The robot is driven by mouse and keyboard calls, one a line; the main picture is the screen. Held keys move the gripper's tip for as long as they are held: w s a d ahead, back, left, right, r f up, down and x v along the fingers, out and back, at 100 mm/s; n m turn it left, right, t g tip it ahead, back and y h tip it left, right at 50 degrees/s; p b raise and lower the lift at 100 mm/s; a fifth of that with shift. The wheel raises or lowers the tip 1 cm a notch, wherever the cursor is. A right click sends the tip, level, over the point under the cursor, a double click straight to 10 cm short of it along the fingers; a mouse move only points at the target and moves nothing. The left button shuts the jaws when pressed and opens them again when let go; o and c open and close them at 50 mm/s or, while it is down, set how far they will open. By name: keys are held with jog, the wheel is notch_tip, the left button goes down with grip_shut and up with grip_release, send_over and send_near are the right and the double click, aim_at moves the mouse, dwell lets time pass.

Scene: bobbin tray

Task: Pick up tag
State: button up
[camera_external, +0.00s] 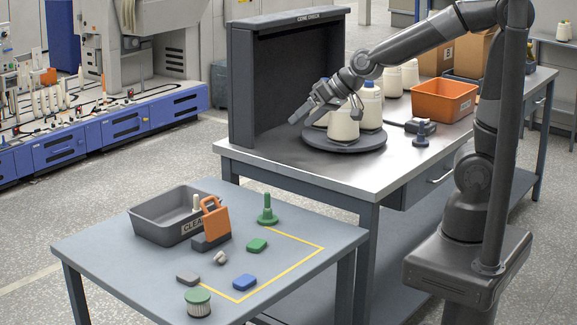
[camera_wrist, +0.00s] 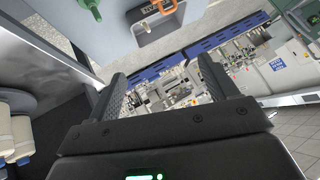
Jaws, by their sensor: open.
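The likely tag is an orange upright piece (camera_external: 216,222) with a loop at its top, on a dark block (camera_external: 212,243) on the low front table. It stands against the right side of the grey tray (camera_external: 150,229), whose label is partly covered. Orange also shows at the top edge of the wrist view (camera_wrist: 160,8), cut off by the frame. My gripper (camera_external: 318,113) is open over the higher bench, beside the yarn cones and far from the orange piece. In the wrist view its two fingers (camera_wrist: 165,88) are apart with nothing between them.
A round dark stand (camera_external: 330,145) with yarn cones (camera_external: 343,123) is under my gripper, before a dark hood (camera_external: 243,90). A green peg (camera_external: 267,212), green piece (camera_external: 257,245), blue piece (camera_external: 245,282) and green-capped brush (camera_external: 198,303) sit on the low table. An orange bin (camera_external: 444,101) is behind.

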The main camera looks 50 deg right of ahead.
jog(key=w+a+f+m+t, duration=0.1)
jog(key=w+a+f, duration=0.15)
jog(key=a, duration=0.45)
jog(key=w+a+f, duration=0.1)
jog(key=a+f, duration=0.3)
jog(key=a, duration=0.2)
jog(key=t+h, duration=0.5)
jog(key=t, duration=0.2)
send_near(241, 278)
jog(key=w, duration=0.2)
jog(key=w+f, duration=0.1)
jog(key=w, duration=0.4)
jog(key=shift+w+d+f, duration=0.15)
jog(key=shift+f, duration=0.2)
jog(key=shift+c, duration=0.6)
jog(key=c, duration=0.9)
jog(key=shift+r, duration=0.1)
jog(key=shift+c, duration=0.3)
